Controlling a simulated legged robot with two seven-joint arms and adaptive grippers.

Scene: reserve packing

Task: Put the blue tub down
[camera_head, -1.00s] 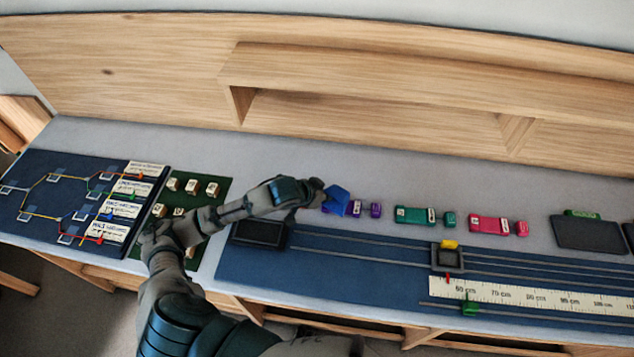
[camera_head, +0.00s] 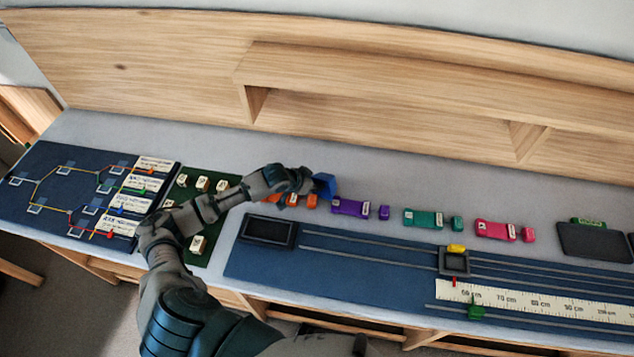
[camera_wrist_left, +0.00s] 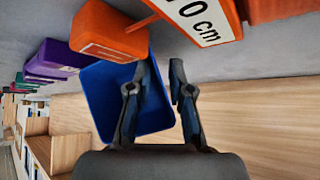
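The blue tub (camera_head: 325,188) hangs at the fingertips of my left gripper (camera_head: 308,180), above the back part of the grey tabletop. In the left wrist view the tub (camera_wrist_left: 100,98) is tilted, with one wall reaching between the two fingers (camera_wrist_left: 163,82). One finger lies inside the tub and the other outside, so the gripper appears shut on its wall. Whether the tub touches the table cannot be told. My right gripper is not in view.
An orange block (camera_head: 292,200) lies partly hidden below my left gripper. Purple (camera_head: 350,207), teal (camera_head: 422,217) and red (camera_head: 495,229) blocks line up to the right. A blue board with rails (camera_head: 350,262) lies in front. Grey table behind the blocks is clear.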

